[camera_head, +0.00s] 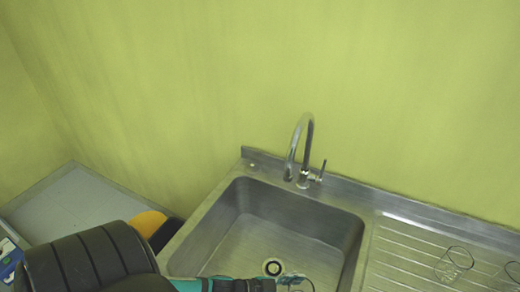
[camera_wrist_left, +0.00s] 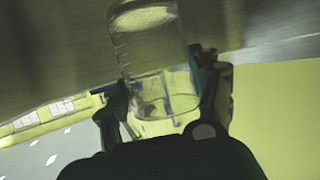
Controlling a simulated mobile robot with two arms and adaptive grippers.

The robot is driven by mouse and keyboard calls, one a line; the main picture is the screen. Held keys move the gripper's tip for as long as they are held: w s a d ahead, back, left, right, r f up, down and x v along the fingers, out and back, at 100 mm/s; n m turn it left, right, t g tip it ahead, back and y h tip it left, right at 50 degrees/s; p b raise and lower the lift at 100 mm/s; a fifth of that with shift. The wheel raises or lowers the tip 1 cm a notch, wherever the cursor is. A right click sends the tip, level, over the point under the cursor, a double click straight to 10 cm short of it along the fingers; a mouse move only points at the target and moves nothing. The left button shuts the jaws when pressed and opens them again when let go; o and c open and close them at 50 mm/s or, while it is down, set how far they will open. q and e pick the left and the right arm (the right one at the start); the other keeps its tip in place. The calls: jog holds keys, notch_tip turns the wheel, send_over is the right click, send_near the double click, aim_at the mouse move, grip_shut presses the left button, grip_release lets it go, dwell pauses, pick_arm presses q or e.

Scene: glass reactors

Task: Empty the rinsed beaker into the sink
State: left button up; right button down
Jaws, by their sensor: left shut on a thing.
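My left gripper (camera_head: 272,285) reaches in from the left at the bottom edge of the head view, over the sink basin (camera_head: 235,235). It is shut on a clear glass beaker (camera_head: 297,282), mostly cut off by the frame. In the left wrist view the beaker (camera_wrist_left: 150,55) sits between the two fingers (camera_wrist_left: 160,95), its far end pointing away from my wrist. The room looks strongly rolled in that view, but I cannot tell the beaker's exact tilt or whether liquid is in it. My right gripper is not in view.
A curved metal faucet (camera_head: 304,150) stands behind the basin, and a drain (camera_head: 273,267) lies in its floor. Glassware (camera_head: 453,264) stands on the ribbed drainboard (camera_head: 400,250) at right, with another glass piece (camera_head: 513,271) at the edge. A grey surface (camera_head: 75,205) lies left.

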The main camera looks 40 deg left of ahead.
pick_arm(q)
jog(key=shift+s+a+f+n+t+h+b, duration=0.15)
jog(key=shift+a+n+t+h+b, duration=0.3)
jog(key=shift+b, duration=0.75)
jog(key=shift+a+r+h+b, duration=0.25)
jog(key=shift+b, duration=0.1)
jog(key=shift+a+r, duration=0.2)
jog(key=shift+r, duration=0.2)
jog(key=shift+a+r+n+t+h+b, duration=0.25)
jog(key=shift+a+r+n+h+b, duration=0.2)
jog(key=shift+r+b, duration=0.2)
notch_tip(320, 180, up, 4)
jog(key=a+n+t+h+b, duration=0.2)
jog(key=a+b, duration=0.1)
notch_tip(320, 180, up, 13)
jog(key=n+t+y+b, duration=0.2)
jog(key=n+t+b, duration=0.2)
jog(key=n+t, duration=0.75)
send_over(291, 285)
jog(key=s+a, duration=0.2)
jog(key=a, duration=0.4)
jog(key=shift+w+f+n+g, duration=0.1)
jog(key=shift+f+n+g, duration=0.1)
jog(key=shift+n+g, duration=0.5)
jog(key=shift+d+y, duration=0.1)
jog(key=shift+y, duration=0.15)
